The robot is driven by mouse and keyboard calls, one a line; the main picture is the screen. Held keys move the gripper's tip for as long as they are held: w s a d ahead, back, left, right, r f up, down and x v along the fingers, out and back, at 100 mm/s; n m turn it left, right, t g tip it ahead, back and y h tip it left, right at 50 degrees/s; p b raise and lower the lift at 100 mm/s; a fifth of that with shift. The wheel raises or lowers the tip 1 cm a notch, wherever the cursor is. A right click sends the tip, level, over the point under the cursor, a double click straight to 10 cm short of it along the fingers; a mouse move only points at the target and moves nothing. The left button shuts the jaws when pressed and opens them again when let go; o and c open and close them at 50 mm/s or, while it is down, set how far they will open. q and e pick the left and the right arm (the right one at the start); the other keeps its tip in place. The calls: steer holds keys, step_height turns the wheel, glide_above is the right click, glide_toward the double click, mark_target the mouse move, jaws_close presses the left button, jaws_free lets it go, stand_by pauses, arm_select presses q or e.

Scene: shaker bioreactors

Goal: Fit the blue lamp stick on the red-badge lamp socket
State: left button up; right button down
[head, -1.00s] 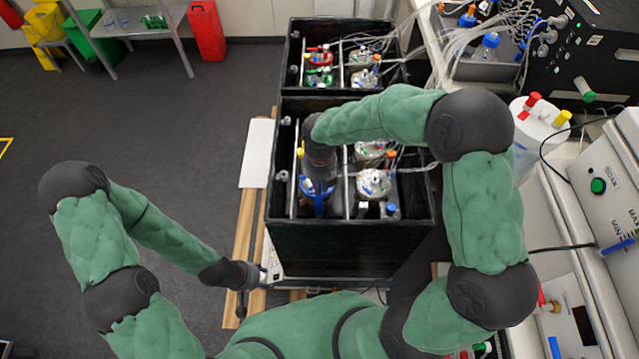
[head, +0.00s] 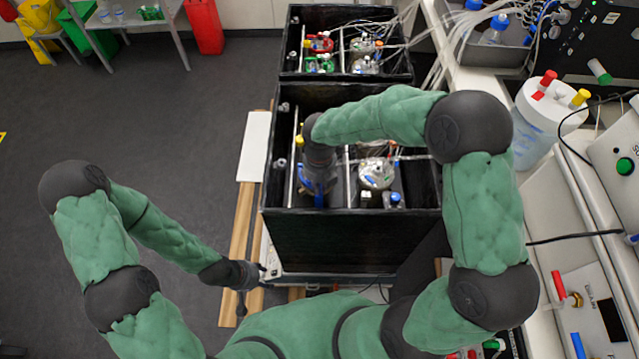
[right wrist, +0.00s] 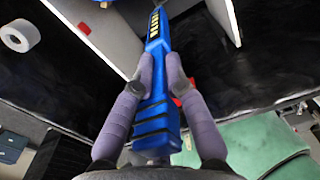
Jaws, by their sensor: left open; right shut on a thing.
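My right gripper (right wrist: 158,75) is shut on the blue lamp stick (right wrist: 154,115). The stick has dark bands near the wrist and yellow marks at its far end. In the head view the right gripper (head: 319,190) is inside the left part of the front black box, and its forearm hides much of that area. In the right wrist view a small red patch (right wrist: 178,101) shows beside the right finger, and another red mark (right wrist: 84,28) lies on a pale panel's edge. I cannot tell which is the socket's badge. My left gripper (head: 252,288) is open and empty, left of the box.
The front black box (head: 330,245) has high walls and inner rails. Vessels with a metal lid (head: 375,174) stand to the right of the gripper. A second black box (head: 345,88) with vessels stands behind. A bench with equipment is at right; open floor is at left.

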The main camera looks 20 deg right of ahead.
mark_target(320, 203)
steer(key=shift+f+b, duration=1.1)
steer(key=shift+f, duration=0.2)
steer(key=shift+f+b, duration=0.7)
steer(key=shift+f, duration=1.25)
steer(key=shift+d+p, duration=0.1)
steer(key=shift+p, duration=0.3)
steer(key=shift+f+b, duration=0.35)
steer(key=shift+f, duration=1.75)
stand_by(1.3)
steer(key=c, duration=1.2)
jaws_free()
